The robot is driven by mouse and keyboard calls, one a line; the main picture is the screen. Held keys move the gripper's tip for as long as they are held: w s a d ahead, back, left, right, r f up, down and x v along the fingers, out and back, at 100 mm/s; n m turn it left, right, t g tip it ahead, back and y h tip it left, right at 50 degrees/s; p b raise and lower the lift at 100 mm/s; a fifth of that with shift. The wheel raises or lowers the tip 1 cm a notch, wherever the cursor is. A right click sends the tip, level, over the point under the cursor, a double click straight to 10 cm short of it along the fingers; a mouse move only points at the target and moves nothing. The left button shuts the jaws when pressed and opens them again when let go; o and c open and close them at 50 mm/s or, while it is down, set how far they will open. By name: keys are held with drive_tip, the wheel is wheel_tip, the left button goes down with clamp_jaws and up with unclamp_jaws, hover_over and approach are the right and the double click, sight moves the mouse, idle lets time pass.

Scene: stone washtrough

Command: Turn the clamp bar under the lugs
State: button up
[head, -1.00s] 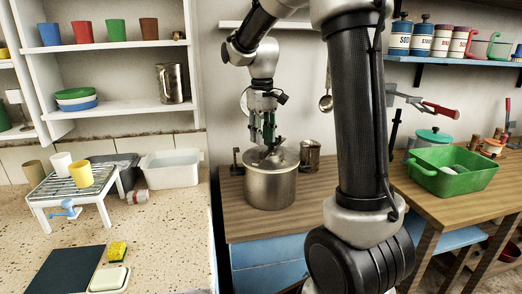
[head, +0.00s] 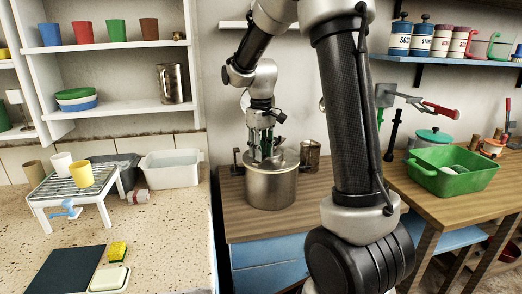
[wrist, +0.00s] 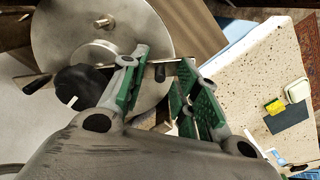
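A steel pot (head: 271,187) stands on the wooden counter with a round grey lid (wrist: 85,22) on it. In the wrist view, a thin clamp bar (wrist: 150,65) lies across the lid, with a black knob (wrist: 80,86) with a white mark at its middle. My gripper (wrist: 168,92) is at the lid, its green-padded fingers apart, one on either side of the bar's right part. I cannot tell if a pad touches the bar. In the head view, my gripper (head: 263,152) is over the pot top. The lugs are not clear; my fingers hide part of the rim.
A metal mug (head: 310,155) stands close behind the pot on the right. A white basin (head: 170,168) and a rack (head: 72,183) with cups stand on the left counter. A green tub (head: 452,172) is on the right table. The counter's front is clear.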

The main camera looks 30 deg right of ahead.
clamp_jaws()
drive_tip(key=shift+w+a, duration=0.1)
drive_tip(key=w+m, duration=0.1)
drive_tip(key=m, duration=0.1)
drive_tip(key=w+a+m, duration=0.1)
drive_tip(key=w+m, duration=0.1)
drive_tip(key=shift+a+m, duration=0.1)
drive_tip(key=shift+m, duration=0.2)
drive_tip(key=m, duration=0.1)
drive_tip(key=w+m, duration=0.1)
drive_tip(key=shift+w+a+m, duration=0.1)
drive_tip(key=shift+w+m, duration=1.2)
drive_tip(key=shift+m, duration=0.5)
drive_tip(key=shift+o, duration=0.4)
unclamp_jaws()
